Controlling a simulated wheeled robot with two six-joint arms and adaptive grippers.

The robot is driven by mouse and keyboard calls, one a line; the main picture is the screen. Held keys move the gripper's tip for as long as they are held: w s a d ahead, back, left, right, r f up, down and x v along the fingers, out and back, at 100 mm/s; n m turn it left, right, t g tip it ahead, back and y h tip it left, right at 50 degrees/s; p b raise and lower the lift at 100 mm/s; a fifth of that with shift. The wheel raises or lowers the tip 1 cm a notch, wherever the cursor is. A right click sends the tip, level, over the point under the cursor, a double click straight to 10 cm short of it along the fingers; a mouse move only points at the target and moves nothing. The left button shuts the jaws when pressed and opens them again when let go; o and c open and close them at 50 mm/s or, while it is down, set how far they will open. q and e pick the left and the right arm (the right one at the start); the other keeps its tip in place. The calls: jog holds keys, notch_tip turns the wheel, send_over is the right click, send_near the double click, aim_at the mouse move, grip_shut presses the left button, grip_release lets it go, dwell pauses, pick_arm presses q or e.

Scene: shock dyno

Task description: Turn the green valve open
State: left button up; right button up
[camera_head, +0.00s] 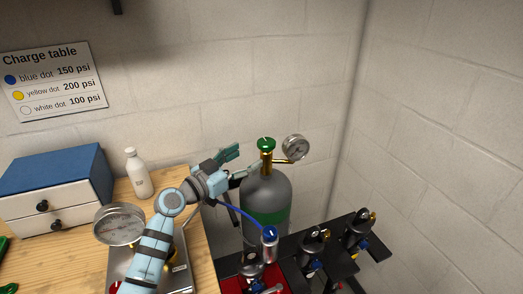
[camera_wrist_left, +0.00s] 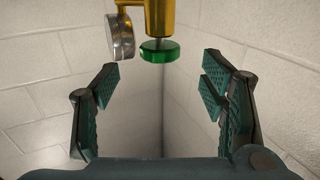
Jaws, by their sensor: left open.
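The green valve (camera_head: 265,144) is a round knob on the brass neck (camera_head: 267,164) of a grey gas cylinder (camera_head: 268,190) with a green band. In the left wrist view the valve (camera_wrist_left: 159,51) appears at the top centre, hanging from the brass fitting (camera_wrist_left: 160,18). My left gripper (camera_head: 243,162) is open and empty, just left of the cylinder's neck. In the left wrist view its fingers (camera_wrist_left: 160,84) are spread wide, and the valve lies above the gap, apart from both. My right gripper is not in view.
A pressure gauge (camera_head: 295,148) sticks out right of the neck. A blue hose (camera_head: 235,212) runs beside the cylinder to a fitting (camera_head: 269,240). Shock absorbers stand on a black rack (camera_head: 340,258). A bench (camera_head: 125,190) with a drawer box (camera_head: 55,185) and white bottle (camera_head: 137,174) is left.

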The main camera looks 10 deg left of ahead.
aim_at(260, 150)
pick_arm(q)
jog(key=b+x, duration=0.2)
jog(key=x, duration=0.5)
jog(key=shift+d+f, duration=0.1)
jog(key=shift+f, duration=0.05)
jog(key=shift+c, duration=0.5)
